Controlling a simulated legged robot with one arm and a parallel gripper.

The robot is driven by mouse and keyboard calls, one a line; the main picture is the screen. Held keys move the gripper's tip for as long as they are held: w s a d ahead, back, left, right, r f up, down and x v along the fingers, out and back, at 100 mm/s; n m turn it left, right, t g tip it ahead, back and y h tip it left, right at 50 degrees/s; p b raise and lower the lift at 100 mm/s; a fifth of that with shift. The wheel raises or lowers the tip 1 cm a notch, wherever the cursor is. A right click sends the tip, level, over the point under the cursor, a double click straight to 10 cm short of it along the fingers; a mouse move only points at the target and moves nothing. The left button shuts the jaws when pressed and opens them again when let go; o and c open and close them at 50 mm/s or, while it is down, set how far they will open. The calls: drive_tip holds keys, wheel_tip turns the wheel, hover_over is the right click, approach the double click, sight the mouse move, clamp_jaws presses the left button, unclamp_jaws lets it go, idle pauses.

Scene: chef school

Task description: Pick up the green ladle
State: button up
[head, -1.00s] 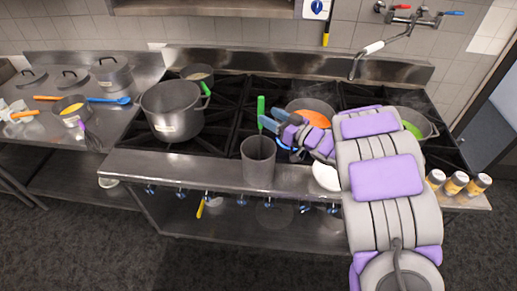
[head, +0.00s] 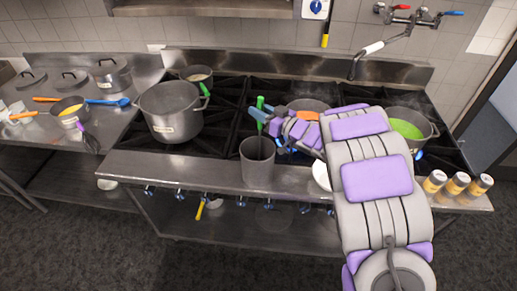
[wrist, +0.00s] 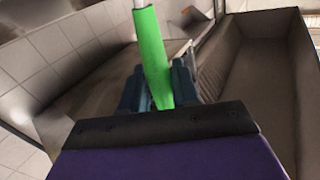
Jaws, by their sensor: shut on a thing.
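The green ladle (head: 260,103) stands upright with its green handle above the tall grey container (head: 257,175) on the stove's front ledge. Its lower end is hidden by the container. My gripper (head: 266,121) reaches in from the right at handle height. In the wrist view, my gripper (wrist: 162,85) has the green ladle's handle (wrist: 153,50) between its dark fingers and is shut on it. A grey shaft shows above the handle there.
A large grey pot (head: 171,112) stands on the stove left of the container. A pot of green food (head: 405,129) and several spice jars (head: 457,183) are at the right. A white plate or bowl (head: 321,176) is partly hidden by my arm.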

clamp_jaws()
drive_tip(key=shift+r, duration=0.1)
